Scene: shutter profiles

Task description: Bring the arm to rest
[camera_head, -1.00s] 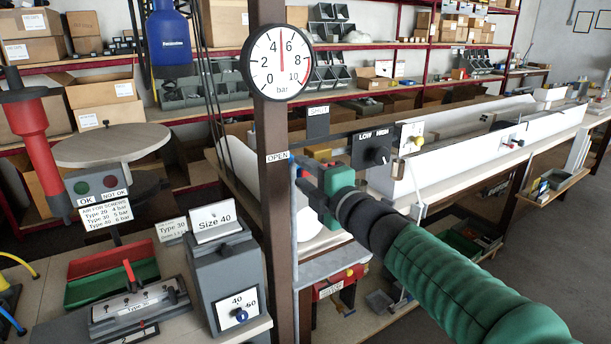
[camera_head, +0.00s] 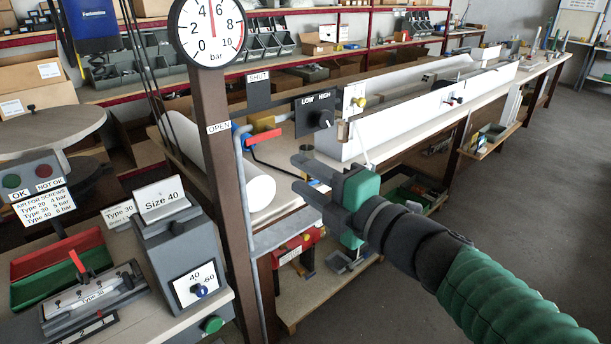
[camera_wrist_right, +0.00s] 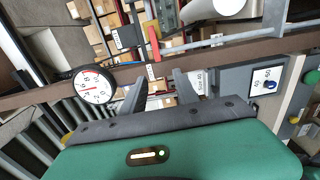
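My right arm, green with a dark grey wrist, comes in from the lower right in the head view. Its right gripper (camera_head: 300,174) points left, with its two dark fingers apart and nothing between them. It is in free air, right of the brown post (camera_head: 215,140) and clear of the red valve handle (camera_head: 263,138). In the right wrist view the fingers (camera_wrist_right: 160,85) are also spread and empty. The post crosses beyond them. My left gripper is not in view.
The round pressure gauge (camera_head: 211,30) on the post has its needle near 5. A LOW/HIGH knob (camera_head: 325,119) sits behind my gripper. The grey Size 40 box (camera_head: 185,250) stands left of the post. Open floor (camera_head: 545,190) lies to the right.

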